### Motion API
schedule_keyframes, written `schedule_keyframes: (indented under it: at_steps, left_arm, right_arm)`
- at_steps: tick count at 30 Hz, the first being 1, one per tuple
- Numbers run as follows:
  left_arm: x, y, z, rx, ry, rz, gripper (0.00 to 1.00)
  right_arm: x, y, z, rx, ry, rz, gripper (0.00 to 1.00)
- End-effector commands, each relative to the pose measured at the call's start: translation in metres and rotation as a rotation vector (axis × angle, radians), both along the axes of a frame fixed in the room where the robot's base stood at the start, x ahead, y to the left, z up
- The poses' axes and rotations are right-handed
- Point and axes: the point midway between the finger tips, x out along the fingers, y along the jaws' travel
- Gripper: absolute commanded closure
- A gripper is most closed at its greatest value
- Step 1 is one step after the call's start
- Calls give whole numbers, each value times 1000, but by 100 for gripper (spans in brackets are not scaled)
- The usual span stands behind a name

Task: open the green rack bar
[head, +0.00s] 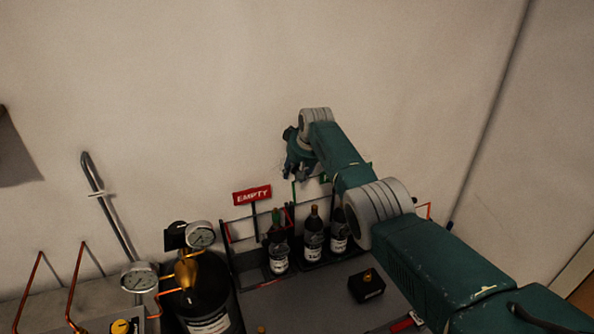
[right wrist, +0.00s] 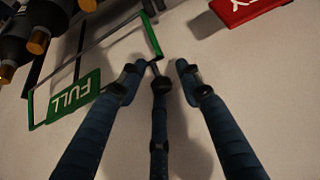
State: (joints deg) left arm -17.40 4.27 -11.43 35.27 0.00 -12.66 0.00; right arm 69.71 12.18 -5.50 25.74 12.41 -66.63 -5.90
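The green rack bar (right wrist: 151,36) shows in the right wrist view as a short bright green piece at the end of a thin frame, just beyond my fingertips. A green FULL sign (right wrist: 75,97) hangs at the left of that frame. My left gripper is out of view.
Dark bottles (head: 314,238) stand in the rack under the gripper. A red EMPTY sign (head: 252,195) stands to their left. A black cylinder (head: 203,295) with gauges (head: 201,235) is at lower left. A small black box (head: 367,285) sits on the bench. The wall behind is bare.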

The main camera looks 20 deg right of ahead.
Motion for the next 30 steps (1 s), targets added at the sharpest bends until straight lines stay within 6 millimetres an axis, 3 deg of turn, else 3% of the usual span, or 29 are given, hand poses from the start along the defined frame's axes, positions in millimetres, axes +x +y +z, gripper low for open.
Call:
schedule_keyframes:
  at_steps: [17, 30]
  left_arm:
    - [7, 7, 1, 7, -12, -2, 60]
    - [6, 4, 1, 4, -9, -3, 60]
  right_arm:
    - [0, 0, 1, -1, -3, 0, 62]
    - [-20, 1, 36, -2, -4, 0, 62]
